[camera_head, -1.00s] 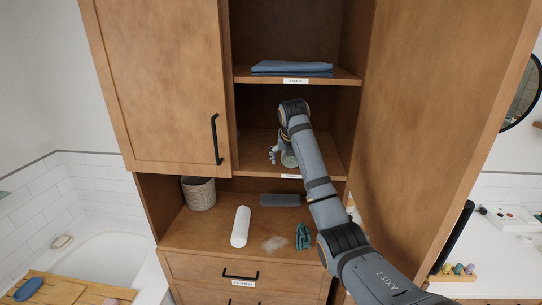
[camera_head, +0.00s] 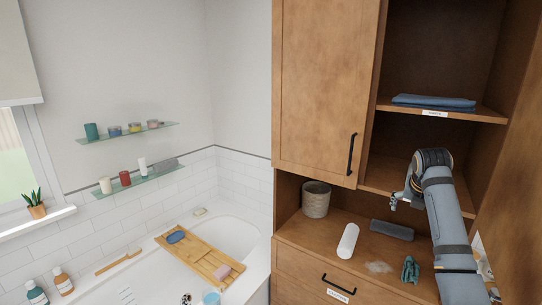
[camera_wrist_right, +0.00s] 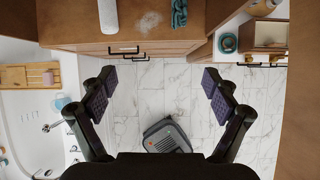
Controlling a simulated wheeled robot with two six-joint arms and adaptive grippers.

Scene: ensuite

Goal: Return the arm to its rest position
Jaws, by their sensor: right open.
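My right arm (camera_head: 447,215) comes in from the lower right in the head view, in front of the open wooden cabinet (camera_head: 320,85). Its gripper (camera_head: 400,198) hangs before the edge of the middle shelf, and I see nothing held in it. My left arm and gripper are not in view.
The counter holds a woven basket (camera_head: 316,199), a white roll (camera_head: 348,241), a dark grey block (camera_head: 391,230) and a teal cloth (camera_head: 410,269). A folded blue towel (camera_head: 433,101) lies above. A bathtub with a wooden tray (camera_head: 200,257) stands left. An open door (camera_head: 515,170) flanks the arm.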

